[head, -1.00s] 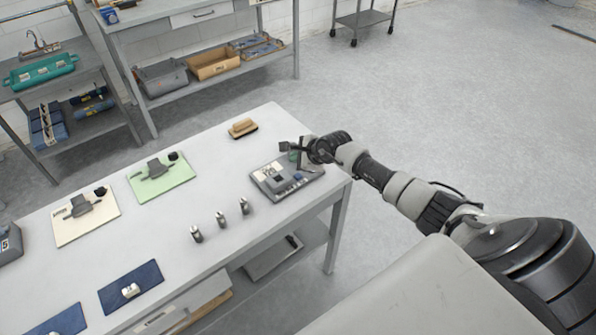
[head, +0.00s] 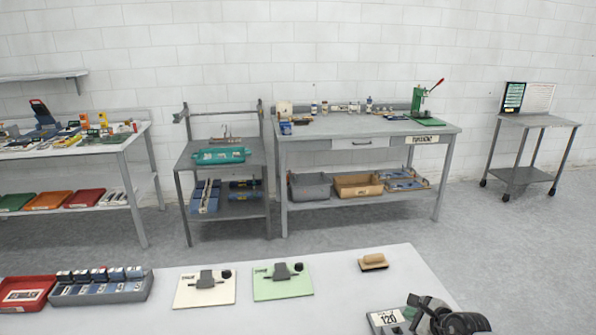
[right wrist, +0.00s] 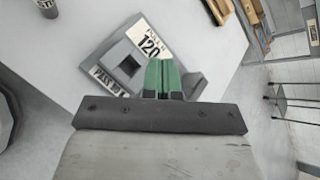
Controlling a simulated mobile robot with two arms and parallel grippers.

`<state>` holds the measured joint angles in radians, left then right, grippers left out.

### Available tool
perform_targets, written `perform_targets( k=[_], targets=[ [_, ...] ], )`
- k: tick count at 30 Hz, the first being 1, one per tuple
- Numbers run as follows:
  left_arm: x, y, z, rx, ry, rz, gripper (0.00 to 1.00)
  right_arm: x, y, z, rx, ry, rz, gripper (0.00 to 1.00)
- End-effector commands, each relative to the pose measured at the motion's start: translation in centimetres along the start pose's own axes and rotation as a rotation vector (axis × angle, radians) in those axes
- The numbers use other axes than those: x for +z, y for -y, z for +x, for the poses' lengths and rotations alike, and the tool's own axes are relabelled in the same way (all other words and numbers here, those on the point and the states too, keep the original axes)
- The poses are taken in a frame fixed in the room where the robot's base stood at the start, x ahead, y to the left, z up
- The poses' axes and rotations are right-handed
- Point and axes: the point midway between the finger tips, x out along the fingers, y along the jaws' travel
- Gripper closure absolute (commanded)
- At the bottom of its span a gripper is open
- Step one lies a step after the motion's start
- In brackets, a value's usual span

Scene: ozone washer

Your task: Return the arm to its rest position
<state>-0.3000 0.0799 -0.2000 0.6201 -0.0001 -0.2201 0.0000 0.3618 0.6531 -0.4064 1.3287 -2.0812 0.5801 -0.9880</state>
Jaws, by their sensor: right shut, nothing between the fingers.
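My right gripper (head: 414,310) is at the lower right of the head view, over the near table's right end. It is shut and empty. In the right wrist view its green-padded fingers (right wrist: 164,76) are together, in front of a grey block-like device (right wrist: 125,62) with a "120" label. The fingers overlap the device in that picture; I cannot tell whether they touch it. The device (head: 382,322) also shows beside the gripper in the head view, cut by the lower edge. Most of my right arm is out of the head view. My left gripper is not in view.
The near white table (head: 330,305) carries a tan brush (head: 373,261), a green board (head: 282,283), a cream board (head: 205,288) and a red tray (head: 25,293). Behind it is open grey floor (head: 340,228). A workbench (head: 365,128) and a wheeled cart (head: 530,122) stand along the wall.

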Motion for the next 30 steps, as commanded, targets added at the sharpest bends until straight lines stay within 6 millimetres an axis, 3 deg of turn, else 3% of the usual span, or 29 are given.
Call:
perform_targets(
  k=[1,3,6,9,11,14,18,21,22,30],
  targets=[
    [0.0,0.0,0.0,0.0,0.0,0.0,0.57,2.2,-2.0,0.1,-0.008,0.11,0.109,1.0],
    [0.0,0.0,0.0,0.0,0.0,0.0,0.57,5.8,-4.0,-0.6,-0.04,0.299,0.34,1.0],
    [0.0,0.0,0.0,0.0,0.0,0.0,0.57,9.8,-5.6,-3.2,-0.093,0.555,0.758,1.0],
    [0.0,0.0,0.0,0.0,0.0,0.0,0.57,10.9,-6.1,-6.4,-0.155,0.746,1.22,1.0],
    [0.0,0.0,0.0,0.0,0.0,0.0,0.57,10.3,-6.5,-8.2,-0.203,0.825,1.507,1.0],
    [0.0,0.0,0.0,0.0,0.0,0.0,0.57,7.8,-7.9,-11.0,-0.306,0.894,1.999,1.0],
    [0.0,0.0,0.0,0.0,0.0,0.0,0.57,3.5,-12.3,-14.2,-0.512,0.841,2.631,1.0],
    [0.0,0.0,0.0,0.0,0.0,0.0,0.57,1.6,-15.8,-15.9,-0.657,0.734,2.938,1.0],
    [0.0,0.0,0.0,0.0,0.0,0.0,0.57,1.2,-16.8,-16.4,0.687,-0.688,-2.962,1.0],
    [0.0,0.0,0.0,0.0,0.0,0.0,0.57,0.1,-24.2,-20.3,0.773,-0.245,-2.561,1.0]
  ],
)
